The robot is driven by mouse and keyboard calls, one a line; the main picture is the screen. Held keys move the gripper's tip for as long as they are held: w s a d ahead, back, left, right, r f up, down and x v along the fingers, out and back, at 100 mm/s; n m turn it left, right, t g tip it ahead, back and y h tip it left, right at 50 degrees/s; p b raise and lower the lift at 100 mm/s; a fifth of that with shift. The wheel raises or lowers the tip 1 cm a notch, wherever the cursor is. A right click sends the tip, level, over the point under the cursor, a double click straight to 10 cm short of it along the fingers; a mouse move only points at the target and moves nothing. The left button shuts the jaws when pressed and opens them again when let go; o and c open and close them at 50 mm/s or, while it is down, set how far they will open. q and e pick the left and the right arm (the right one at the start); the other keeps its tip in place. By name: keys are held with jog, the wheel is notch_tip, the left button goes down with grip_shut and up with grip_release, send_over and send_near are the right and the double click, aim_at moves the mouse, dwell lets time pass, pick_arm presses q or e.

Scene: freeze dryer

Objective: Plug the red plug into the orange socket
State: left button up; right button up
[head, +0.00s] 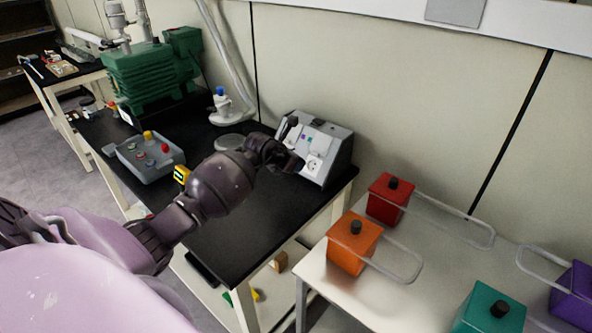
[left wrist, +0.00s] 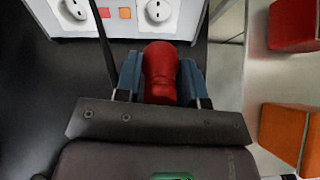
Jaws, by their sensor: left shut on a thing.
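In the left wrist view my left gripper (left wrist: 161,82) is shut on the red plug (left wrist: 160,70), which sits between its blue fingers. The plug is apart from the sockets, roughly in line with the one by the orange square. In the head view my left gripper (head: 287,160) is in front of the socket box (head: 338,160) and hides part of its panel. My right gripper is not in view.
The box stands on a black table (head: 245,215) against the wall. A green pump (head: 150,75) and a grey control box (head: 150,158) are further left. A white table at right holds red (head: 388,205), orange (head: 352,250), teal (head: 490,312) and purple (head: 575,295) blocks with looped handles.

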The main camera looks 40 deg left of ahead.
pick_arm(q)
jog(key=shift+a+f+t, duration=0.1)
jog(key=shift+a+t, duration=0.15)
jog(key=shift+t, duration=0.15)
jog(key=shift+f, duration=0.1)
jog(key=shift+w+d+f+b, duration=0.15)
jog(key=shift+w+f+b, duration=0.25)
jog(key=shift+b, duration=0.2)
jog(key=shift+w+f+b, duration=0.5)
jog(key=shift+w+b, duration=0.05)
jog(key=shift+b, duration=0.05)
jog(key=shift+w+f+b, duration=0.4)
jog(key=shift+w+b, duration=0.15)
jog(key=shift+w+d+f, duration=0.1)
jog(key=shift+w+f, duration=0.05)
jog(key=shift+w, duration=0.05)
jog(key=shift+w+f+b, duration=0.3)
jog(key=shift+w+b, duration=0.25)
jog(key=shift+b, duration=0.1)
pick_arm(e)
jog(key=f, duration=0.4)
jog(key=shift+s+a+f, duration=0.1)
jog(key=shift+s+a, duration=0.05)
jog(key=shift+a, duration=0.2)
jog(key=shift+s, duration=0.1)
